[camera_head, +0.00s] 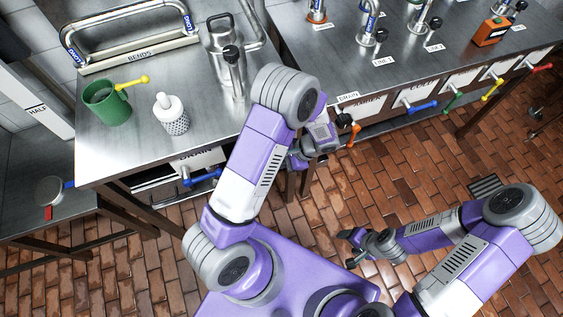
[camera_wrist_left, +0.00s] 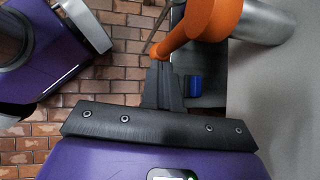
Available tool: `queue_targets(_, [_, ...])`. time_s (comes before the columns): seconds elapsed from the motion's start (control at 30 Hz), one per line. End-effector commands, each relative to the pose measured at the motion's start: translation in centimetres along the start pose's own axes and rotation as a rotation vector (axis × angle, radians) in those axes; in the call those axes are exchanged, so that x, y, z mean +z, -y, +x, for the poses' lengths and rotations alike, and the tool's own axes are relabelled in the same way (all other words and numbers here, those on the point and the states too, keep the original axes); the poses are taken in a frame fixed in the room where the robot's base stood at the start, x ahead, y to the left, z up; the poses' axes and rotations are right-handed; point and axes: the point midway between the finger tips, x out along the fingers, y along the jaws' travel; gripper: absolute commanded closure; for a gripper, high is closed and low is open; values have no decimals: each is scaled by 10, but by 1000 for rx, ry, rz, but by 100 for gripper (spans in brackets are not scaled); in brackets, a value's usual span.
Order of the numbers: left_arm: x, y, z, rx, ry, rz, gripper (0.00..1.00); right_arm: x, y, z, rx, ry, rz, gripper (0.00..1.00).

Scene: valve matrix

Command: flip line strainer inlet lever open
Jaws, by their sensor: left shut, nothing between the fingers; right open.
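An orange lever (camera_head: 353,135) hangs at the front edge of the steel bench, under a partly hidden label. It also shows large in the left wrist view (camera_wrist_left: 200,25), joined to a grey metal cylinder (camera_wrist_left: 262,20). My left gripper (camera_head: 344,121) is beside this lever, its fingers shut and empty. In the left wrist view the shut fingertips (camera_wrist_left: 163,72) are just below the orange lever; whether they touch it I cannot tell. My right gripper (camera_head: 357,247) is open and empty over the brick floor. I cannot read which lever is the line strainer inlet.
Blue (camera_head: 420,106), green (camera_head: 452,101), yellow (camera_head: 491,90) and red (camera_head: 540,68) levers line the bench front to the right. Another blue lever (camera_head: 203,177) is on the left bench.

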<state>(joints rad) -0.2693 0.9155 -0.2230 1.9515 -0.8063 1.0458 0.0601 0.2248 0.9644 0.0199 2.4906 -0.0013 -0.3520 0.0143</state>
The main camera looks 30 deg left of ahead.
Motion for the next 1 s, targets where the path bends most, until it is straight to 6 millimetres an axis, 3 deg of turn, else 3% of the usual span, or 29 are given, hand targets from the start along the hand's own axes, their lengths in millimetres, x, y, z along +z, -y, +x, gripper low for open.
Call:
queue_targets(0.6, [2, 0, 0, 3, 5, -2, 100, 0, 0, -1, 0, 0, 0, 33])
queue_targets(1.0, [1, 0, -62, -1, -3, -1, 100, 1, 7, -20, 0, 0, 0, 33])
